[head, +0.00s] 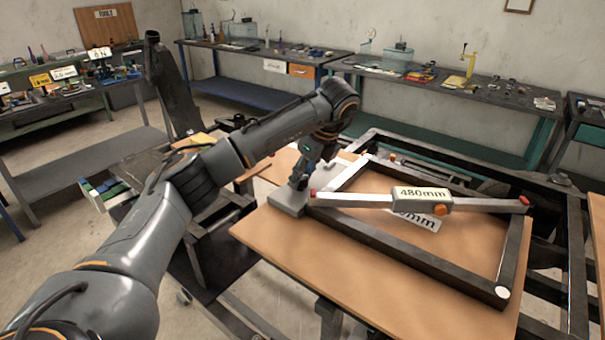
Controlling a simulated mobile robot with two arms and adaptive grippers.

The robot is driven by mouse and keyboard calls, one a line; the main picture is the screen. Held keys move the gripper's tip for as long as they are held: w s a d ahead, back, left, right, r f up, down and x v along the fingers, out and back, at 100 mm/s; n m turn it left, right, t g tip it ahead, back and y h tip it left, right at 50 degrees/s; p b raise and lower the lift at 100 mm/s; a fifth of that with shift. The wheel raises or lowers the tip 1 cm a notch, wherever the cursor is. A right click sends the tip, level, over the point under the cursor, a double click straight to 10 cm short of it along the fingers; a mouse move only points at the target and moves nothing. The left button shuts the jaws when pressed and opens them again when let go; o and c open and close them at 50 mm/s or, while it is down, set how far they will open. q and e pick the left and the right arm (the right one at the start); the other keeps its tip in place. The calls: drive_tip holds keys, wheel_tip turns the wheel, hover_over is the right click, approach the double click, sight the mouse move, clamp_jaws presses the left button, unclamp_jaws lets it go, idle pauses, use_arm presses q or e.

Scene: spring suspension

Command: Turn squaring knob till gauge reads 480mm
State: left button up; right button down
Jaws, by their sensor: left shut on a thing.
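A dark rectangular frame (400,244) lies on the brown board. A grey gauge bar (350,200) with red ends lies across it from left corner to right corner. Its readout (423,193) shows 480mm, and an orange button (440,210) sits below it. A grey block (287,204) stands at the frame's left corner. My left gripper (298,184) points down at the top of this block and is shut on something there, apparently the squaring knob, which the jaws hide. My right gripper is out of view.
The brown board (310,262) is clear in front of the frame. A white card (425,222) ending in "0mm" lies under the gauge, partly covered. Dark metal framing (548,235) stands at the right. Benches with tools line the walls.

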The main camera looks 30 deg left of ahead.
use_arm(q)
drive_tip(key=o, duration=1.2)
drive_tip(key=shift+r, duration=0.1)
drive_tip(key=v, duration=1.1)
drive_tip(key=shift+d+r, duration=0.1)
drive_tip(key=shift+r, duration=0.3)
